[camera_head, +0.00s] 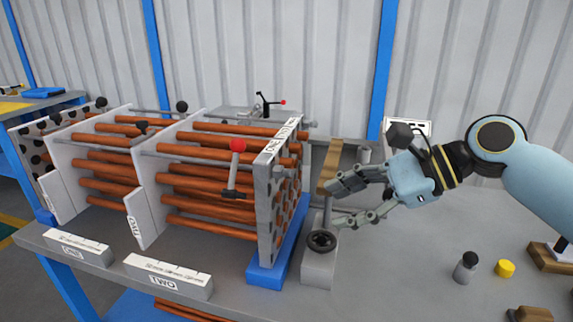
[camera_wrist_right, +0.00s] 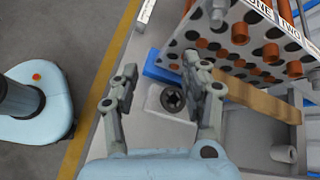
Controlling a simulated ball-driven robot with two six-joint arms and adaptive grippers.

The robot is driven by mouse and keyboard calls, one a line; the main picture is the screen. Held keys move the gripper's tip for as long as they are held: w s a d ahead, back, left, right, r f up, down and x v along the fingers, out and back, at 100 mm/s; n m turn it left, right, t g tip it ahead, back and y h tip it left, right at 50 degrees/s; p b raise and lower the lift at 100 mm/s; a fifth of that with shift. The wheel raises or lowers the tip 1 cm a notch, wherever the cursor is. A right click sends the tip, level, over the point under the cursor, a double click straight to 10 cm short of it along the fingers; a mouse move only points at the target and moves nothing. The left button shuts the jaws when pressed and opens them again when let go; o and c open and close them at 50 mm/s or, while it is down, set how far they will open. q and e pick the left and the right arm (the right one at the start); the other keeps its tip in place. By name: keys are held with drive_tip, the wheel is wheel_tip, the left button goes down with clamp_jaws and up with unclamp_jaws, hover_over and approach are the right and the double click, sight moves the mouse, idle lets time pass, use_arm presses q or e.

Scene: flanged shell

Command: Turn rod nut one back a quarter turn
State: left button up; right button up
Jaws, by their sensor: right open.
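The label strip ONE and TWO (camera_wrist_right: 268,10) runs along the top of the pale end plate (camera_head: 265,215) of the tube bundle. A grey rod end (camera_wrist_right: 217,14) sticks out of the plate near ONE in the wrist view; I cannot tell for sure whether it is rod nut one. My right gripper (camera_head: 346,205) is open and empty, to the right of the plate and apart from it. In the wrist view its fingers (camera_wrist_right: 160,86) stand either side of a black round socket (camera_wrist_right: 172,100) on a grey block, which lies beyond them. My left gripper is not in view.
A wooden bar (camera_head: 327,166) stands close behind the gripper. A red-knobbed lever (camera_head: 236,165) stands before the copper tubes. Blocks marked ONE (camera_head: 90,252) and TWO (camera_head: 180,284) lie at the front edge.

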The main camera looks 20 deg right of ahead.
sight(282, 172)
drive_tip(key=w+d+r+m+t+y, duration=0.1)
drive_tip(key=w+d+r+m+y, duration=0.1)
drive_tip(key=w+r+m, duration=0.35)
drive_tip(key=x, duration=0.9)
drive_tip(key=shift+a+f, duration=0.3)
drive_tip(key=shift+a, duration=0.05)
drive_tip(key=shift+c, duration=0.2)
clamp_jaws()
